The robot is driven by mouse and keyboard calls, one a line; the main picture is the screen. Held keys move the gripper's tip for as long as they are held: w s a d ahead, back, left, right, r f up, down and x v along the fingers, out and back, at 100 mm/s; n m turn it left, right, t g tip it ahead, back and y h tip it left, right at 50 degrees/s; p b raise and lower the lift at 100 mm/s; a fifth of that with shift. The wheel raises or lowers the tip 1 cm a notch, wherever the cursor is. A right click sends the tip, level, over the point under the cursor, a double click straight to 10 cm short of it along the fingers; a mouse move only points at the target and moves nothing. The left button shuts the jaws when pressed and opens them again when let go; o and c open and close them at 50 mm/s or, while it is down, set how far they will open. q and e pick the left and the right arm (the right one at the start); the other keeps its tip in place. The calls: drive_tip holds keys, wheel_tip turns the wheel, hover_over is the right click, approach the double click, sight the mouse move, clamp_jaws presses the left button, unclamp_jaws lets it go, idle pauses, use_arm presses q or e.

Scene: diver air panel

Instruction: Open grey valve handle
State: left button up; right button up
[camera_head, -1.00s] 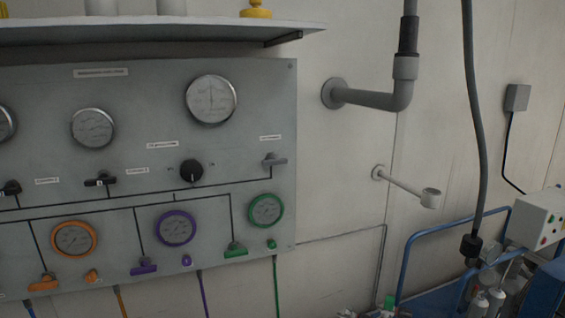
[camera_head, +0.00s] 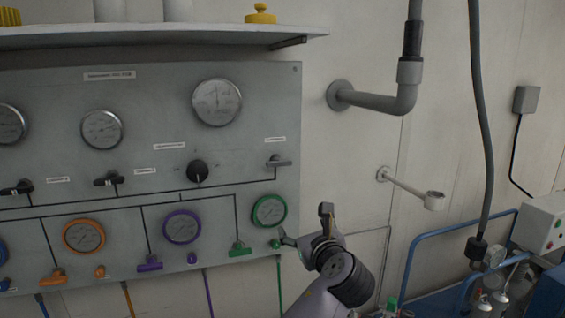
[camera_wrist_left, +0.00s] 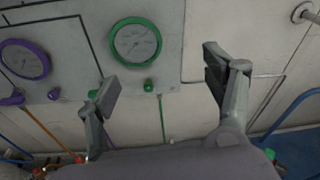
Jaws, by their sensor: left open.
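The grey valve handle (camera_head: 279,161) sits at the upper right of the grey panel, under a small white label. Its lever lies roughly level. My left gripper (camera_head: 305,224) is open and empty, below and slightly right of the handle, near the panel's lower right edge. In the left wrist view the open fingers (camera_wrist_left: 158,82) spread apart below the green-rimmed gauge (camera_wrist_left: 135,42); I cannot make out the grey handle there. My right gripper is not in view.
The panel (camera_head: 240,70) also carries black, orange, purple and green valves and several gauges. A shelf (camera_head: 160,33) juts out above. A grey wall pipe (camera_head: 375,101) and a small holder arm (camera_head: 408,188) stick out to the right. A blue rail (camera_head: 440,228) stands lower right.

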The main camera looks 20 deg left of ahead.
sight(280, 164)
use_arm(q)
drive_tip(key=s+r+m+t+y, duration=0.1)
drive_tip(key=s+r+y, duration=0.15)
drive_tip(key=r, duration=0.85)
drive_tip(key=shift+h, duration=0.25)
drive_tip(key=p+x, duration=0.5)
drive_tip(key=x, duration=1)
drive_tip(key=shift+w+a+p, duration=0.15)
drive_tip(key=shift+p, duration=0.15)
drive_tip(key=shift+w+a, duration=0.3)
drive_tip(key=shift+w, duration=0.2)
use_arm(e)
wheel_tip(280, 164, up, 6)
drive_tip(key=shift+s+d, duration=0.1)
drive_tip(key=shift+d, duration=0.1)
use_arm(q)
drive_tip(key=c, duration=1.2)
